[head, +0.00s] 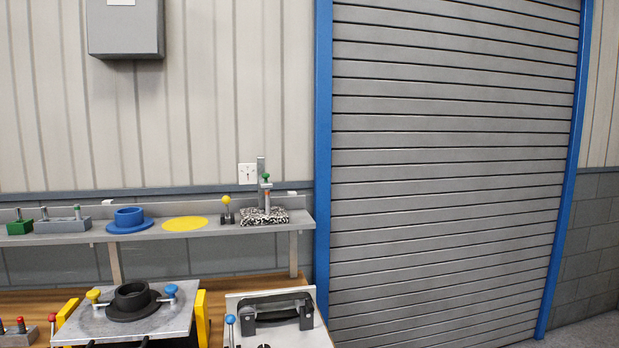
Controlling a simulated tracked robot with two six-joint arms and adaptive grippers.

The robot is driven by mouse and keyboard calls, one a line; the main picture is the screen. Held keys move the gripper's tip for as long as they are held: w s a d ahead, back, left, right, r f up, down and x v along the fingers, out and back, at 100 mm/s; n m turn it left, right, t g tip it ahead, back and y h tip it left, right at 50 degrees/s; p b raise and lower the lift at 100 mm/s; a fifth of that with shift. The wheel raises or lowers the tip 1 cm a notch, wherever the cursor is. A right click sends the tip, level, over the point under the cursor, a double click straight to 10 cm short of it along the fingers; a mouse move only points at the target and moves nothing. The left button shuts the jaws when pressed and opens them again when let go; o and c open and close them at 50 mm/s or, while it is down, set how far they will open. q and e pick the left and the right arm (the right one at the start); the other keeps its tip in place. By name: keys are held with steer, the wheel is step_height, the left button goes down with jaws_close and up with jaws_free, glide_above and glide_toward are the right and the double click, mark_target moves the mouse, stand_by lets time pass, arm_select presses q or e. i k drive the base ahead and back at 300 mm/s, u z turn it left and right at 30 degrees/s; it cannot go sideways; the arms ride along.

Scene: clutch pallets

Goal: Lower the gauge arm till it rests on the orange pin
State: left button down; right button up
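A gauge stand with a speckled black and white base (277,216) stands at the right end of the grey shelf, in the head view. A grey upright post (261,167) rises from the base. A short grey gauge arm (266,186) reaches out from the post, with a green knob (266,176) above it. The orange pin (267,194) shows as a small orange spot just below the arm. It is too small to tell whether arm and pin touch. Neither of my grippers is in view.
The shelf (305,217) also holds a yellow-knobbed piece (227,208), a yellow disc (186,223), a blue flanged ring (129,219) and small blocks. Below, a metal plate (75,330) carries a black flanged ring (132,299). A black handled part (275,308) sits right of it.

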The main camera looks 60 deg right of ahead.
mark_target(265, 183)
steer(key=z, duration=0.15)
steer(key=k, duration=0.9)
steer(key=z, duration=1.1)
steer(key=i, duration=0.5)
steer(key=u, duration=0.05)
